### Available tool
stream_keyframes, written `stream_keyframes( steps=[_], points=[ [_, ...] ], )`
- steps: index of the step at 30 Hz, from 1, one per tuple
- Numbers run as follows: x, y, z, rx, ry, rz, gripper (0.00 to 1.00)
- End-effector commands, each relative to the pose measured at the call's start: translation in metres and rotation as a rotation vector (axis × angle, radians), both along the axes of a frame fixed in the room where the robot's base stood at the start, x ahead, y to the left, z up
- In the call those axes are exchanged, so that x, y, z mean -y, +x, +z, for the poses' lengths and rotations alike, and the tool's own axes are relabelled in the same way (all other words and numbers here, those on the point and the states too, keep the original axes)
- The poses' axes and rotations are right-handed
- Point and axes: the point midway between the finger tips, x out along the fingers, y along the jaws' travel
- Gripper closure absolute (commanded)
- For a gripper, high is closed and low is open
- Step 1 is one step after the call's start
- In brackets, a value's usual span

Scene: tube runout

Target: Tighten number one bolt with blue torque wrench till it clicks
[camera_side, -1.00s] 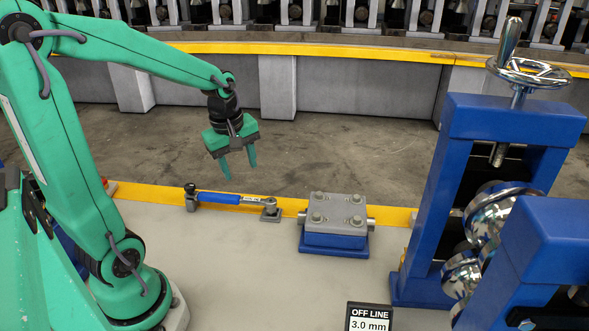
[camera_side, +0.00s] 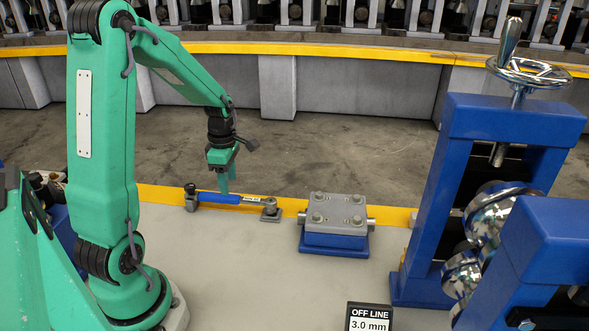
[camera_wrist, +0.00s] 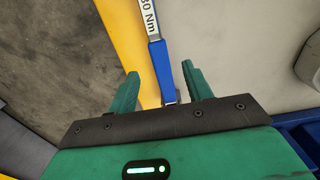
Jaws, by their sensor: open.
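The torque wrench (camera_side: 247,200) with a blue handle (camera_side: 215,197) lies across two small grey supports near the yellow edge strip. In the wrist view its blue handle (camera_wrist: 160,62) lies between my fingertips, with "Nm" lettering on the shaft above. My gripper (camera_side: 226,188) points down at the handle; in the wrist view my gripper (camera_wrist: 161,75) is open, a finger on each side. Contact with the handle cannot be told. A grey clamp block (camera_side: 337,208) on a blue base stands to the right, with several bolts on top. No bolt numbers are readable.
A blue roll stand (camera_side: 450,180) with a handwheel (camera_side: 530,72) and shiny rolls stands at the right. A sign (camera_side: 369,317) reads "OFF LINE 3.0 mm" at the front. The grey bench top (camera_side: 260,280) in front of the wrench is clear.

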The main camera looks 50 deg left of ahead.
Motion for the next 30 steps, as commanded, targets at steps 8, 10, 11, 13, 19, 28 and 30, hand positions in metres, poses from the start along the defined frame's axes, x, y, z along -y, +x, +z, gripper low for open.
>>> stream_keyframes(
  steps=[8, 10, 11, 13, 19, 28, 30],
  points=[
    [0.0, 0.0, -0.016, -0.001, -0.001, -0.002, 0.5],
    [0.0, 0.0, -0.016, 0.0, 0.0, -0.002, 0.5],
    [0.0, 0.0, -0.016, 0.0, 0.0, -0.002, 0.5],
    [0.0, 0.0, -0.018, -0.001, -0.001, -0.002, 0.5],
    [0.0, -0.001, -0.033, -0.003, -0.001, -0.002, 0.5],
    [-0.001, -0.001, -0.062, -0.001, -0.001, -0.002, 0.5],
    [-0.001, -0.001, -0.066, -0.001, -0.001, -0.003, 0.5]
  ],
)
